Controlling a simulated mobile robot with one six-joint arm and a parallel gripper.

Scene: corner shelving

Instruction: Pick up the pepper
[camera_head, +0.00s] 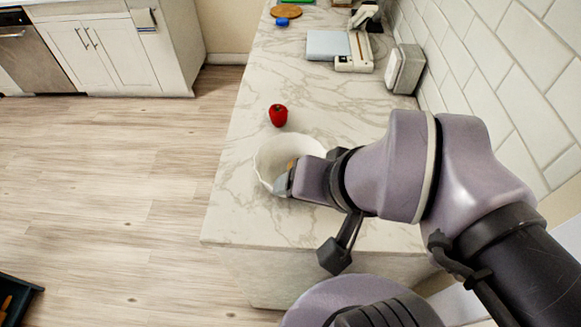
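A red pepper (278,115) sits on the marble counter (245,196), just beyond a white bowl (268,150). Nothing touches the pepper, and it is fully in view. My gripper (284,180) is over the near right part of the bowl, apart from the pepper and on the near side of it. A small brownish-orange patch (291,164) shows beside the gripper at the bowl; I cannot tell what it is. The fingers are small and partly hidden by the wrist, so their opening is unclear.
A scale-like device (353,52) and a grey-white toaster-like box (405,69) stand farther back against the tiled wall (490,60). A blue item (282,22) and a round wooden board (287,11) lie at the far end. The counter left of the bowl is clear.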

